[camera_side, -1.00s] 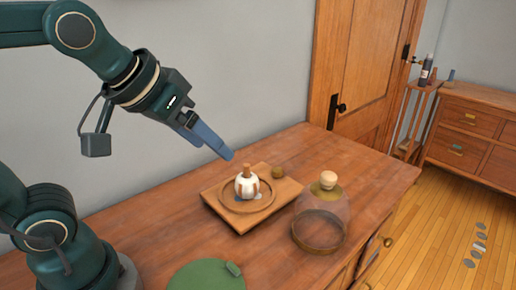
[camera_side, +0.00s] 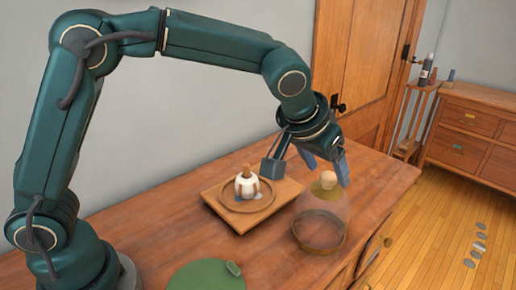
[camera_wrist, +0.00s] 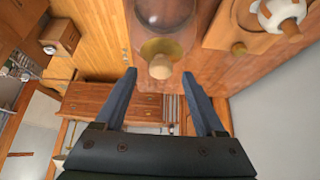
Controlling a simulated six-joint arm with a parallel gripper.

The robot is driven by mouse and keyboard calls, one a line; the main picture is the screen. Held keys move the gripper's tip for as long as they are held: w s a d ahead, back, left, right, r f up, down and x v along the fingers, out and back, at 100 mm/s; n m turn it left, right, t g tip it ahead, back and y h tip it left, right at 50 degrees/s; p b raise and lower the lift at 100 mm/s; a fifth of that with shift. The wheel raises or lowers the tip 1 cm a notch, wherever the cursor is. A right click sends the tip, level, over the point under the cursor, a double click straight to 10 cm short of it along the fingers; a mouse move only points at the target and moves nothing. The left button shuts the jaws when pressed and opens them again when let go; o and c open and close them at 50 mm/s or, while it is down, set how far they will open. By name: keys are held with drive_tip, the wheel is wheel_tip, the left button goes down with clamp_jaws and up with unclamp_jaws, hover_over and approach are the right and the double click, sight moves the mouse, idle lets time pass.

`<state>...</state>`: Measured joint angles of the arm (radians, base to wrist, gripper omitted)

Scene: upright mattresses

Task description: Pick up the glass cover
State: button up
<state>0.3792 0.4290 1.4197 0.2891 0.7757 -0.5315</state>
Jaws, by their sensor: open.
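The glass cover (camera_side: 322,222) is a clear dome with a round wooden knob on top and a brownish rim. It stands upright on the wooden cabinet top, right of the wooden board. My gripper (camera_side: 328,180) is open just above and behind the knob, its blue fingers pointing down. In the wrist view the glass cover (camera_wrist: 166,15) is at the top centre. Its knob (camera_wrist: 161,67) shows between the two fingers of my gripper (camera_wrist: 161,76), with a gap on each side. I see no contact with the knob.
A wooden board (camera_side: 243,222) left of the cover bears a white and brown round object (camera_side: 246,187) on a ringed plate. A green round object (camera_side: 206,276) lies at the front. The cabinet top's right edge (camera_side: 390,215) is close to the cover.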

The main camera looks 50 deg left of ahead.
sight(327, 176)
drive_tip(key=shift+x, duration=1.8)
clamp_jaws()
drive_tip(key=shift+s, duration=0.1)
drive_tip(key=shift+a+f, duration=0.1)
